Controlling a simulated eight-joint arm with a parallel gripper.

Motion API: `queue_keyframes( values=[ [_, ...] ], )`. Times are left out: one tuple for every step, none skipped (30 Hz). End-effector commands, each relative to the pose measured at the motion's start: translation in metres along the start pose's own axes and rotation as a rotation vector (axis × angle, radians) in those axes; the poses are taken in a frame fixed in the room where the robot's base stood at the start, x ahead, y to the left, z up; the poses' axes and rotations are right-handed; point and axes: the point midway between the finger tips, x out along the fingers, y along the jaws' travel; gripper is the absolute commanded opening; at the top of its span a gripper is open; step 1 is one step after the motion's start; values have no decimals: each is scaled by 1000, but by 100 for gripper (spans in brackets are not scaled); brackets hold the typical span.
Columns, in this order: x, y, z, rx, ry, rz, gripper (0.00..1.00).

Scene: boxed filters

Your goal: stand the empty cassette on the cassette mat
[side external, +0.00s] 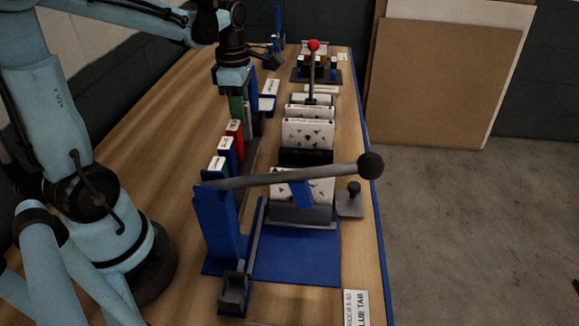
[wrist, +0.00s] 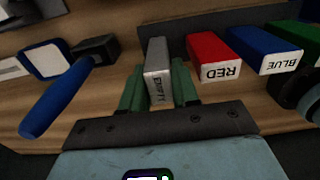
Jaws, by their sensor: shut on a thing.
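In the wrist view, the empty cassette (wrist: 158,72) is a narrow grey block with a white end label reading EMPTY. My gripper (wrist: 157,88) is shut on it, with one green finger on each side. In the side external view my gripper (side external: 236,106) points down at the far end of the cassette row, and the held cassette is mostly hidden there. A small pale pad with a blue rim (wrist: 45,60) lies left of it in the wrist view and may be the cassette mat; it also shows in the side external view (side external: 267,104).
Red (wrist: 212,55), blue (wrist: 262,48) and green cassettes stand right of the held one. A blue lever (wrist: 55,100) is at the left. A press with a long handle (side external: 300,174), boxed filters (side external: 307,132) and a red-knobbed lever (side external: 313,47) crowd the bench's right side.

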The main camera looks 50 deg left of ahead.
Motion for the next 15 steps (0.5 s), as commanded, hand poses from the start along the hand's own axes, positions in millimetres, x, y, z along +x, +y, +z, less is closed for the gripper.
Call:
queue_keyframes(
  values=[
    [5, 0, 0, 0, 0, 0, 0],
    [8, 0, 0, 0, 0, 0, 0],
    [10, 0, 0, 0, 0, 0, 0],
    [10, 0, 0, 0, 0, 0, 0],
    [11, 0, 0, 0, 0, 0, 0],
    [11, 0, 0, 0, 0, 0, 0],
    [11, 0, 0, 0, 0, 0, 0],
    [11, 0, 0, 0, 0, 0, 0],
    [11, 0, 0, 0, 0, 0, 0],
    [11, 0, 0, 0, 0, 0, 0],
    [11, 0, 0, 0, 0, 0, 0],
    [11, 0, 0, 0, 0, 0, 0],
    [12, 0, 0, 0, 0, 0, 0],
    [12, 0, 0, 0, 0, 0, 0],
    [14, 0, 0, 0, 0, 0, 0]
  ],
)
